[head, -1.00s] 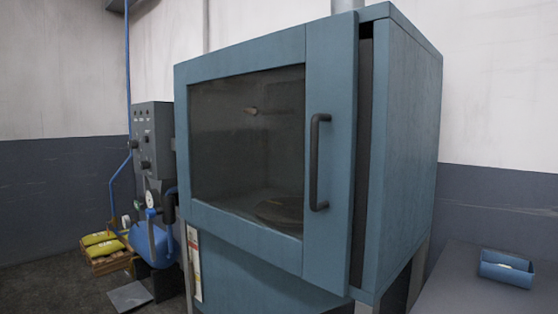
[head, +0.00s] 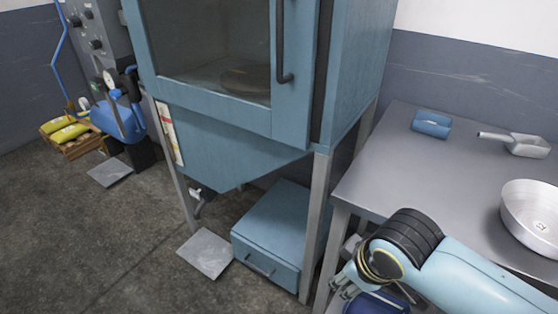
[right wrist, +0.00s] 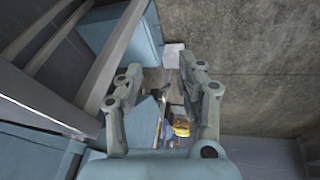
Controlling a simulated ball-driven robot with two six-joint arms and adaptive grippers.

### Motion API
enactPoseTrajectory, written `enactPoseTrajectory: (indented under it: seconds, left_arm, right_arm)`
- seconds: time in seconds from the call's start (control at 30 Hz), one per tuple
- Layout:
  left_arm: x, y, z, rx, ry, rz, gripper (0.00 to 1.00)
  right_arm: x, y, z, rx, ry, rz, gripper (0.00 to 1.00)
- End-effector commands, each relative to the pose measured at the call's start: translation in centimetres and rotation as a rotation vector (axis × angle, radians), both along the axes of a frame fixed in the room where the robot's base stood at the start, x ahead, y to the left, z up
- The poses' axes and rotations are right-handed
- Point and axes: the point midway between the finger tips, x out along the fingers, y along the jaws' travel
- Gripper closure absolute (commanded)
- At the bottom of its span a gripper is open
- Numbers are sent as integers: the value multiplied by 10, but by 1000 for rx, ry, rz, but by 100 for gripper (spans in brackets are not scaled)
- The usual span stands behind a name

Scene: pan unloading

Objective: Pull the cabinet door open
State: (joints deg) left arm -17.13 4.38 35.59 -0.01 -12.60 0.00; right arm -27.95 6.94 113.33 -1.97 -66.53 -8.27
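The blue cabinet (head: 357,60) stands on metal legs, its top cut off in the head view. Its door (head: 296,110) has a dark window (head: 215,50) and a dark vertical bar handle (head: 281,45). A narrow dark gap shows between the door's right edge and the cabinet body, so the door stands slightly ajar. My right gripper (head: 345,283) is low at the front edge of the table, below and right of the handle and apart from the door. In the right wrist view my right gripper (right wrist: 158,85) has its fingers apart with nothing between them. My left gripper is not visible.
A grey table (head: 400,150) at right holds a blue container (head: 431,124), a metal scoop (head: 520,144) and a round pan (head: 530,215). A blue drawer box (head: 275,225) sits under the cabinet. Yellow bags (head: 68,133) lie at far left. The floor in front is mostly clear.

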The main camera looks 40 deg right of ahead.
Motion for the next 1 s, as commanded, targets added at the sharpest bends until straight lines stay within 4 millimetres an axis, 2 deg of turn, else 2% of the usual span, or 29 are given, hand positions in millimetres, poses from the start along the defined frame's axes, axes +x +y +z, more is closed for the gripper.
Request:
enactPoseTrajectory:
  seconds: [0.03,0.1,0.2,0.27,0.37,0.5,0.6,0.73,0.83,1.0]
  left_arm:
    - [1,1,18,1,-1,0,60]
    - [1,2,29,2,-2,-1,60]
    - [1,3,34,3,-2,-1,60]
    - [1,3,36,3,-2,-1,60]
    - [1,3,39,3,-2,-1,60]
    - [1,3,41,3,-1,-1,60]
    - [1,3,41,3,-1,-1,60]
    - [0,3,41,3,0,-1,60]
    - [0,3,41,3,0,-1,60]
    - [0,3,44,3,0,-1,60]
  right_arm:
    - [15,-3,54,-51,-53,82,62]
    - [39,-10,113,-182,-130,263,62]
    - [70,-22,165,-400,-209,510,62]
    - [88,-29,191,-551,-243,657,62]
    - [119,-39,234,-848,-275,904,62]
    - [161,-48,293,-1360,-227,1233,62]
    - [183,-49,326,-1712,-125,1406,62]
    - [201,-45,356,-2051,29,1531,62]
    - [207,-43,368,-2197,112,1572,62]
    - [219,-43,374,-2261,155,1587,62]
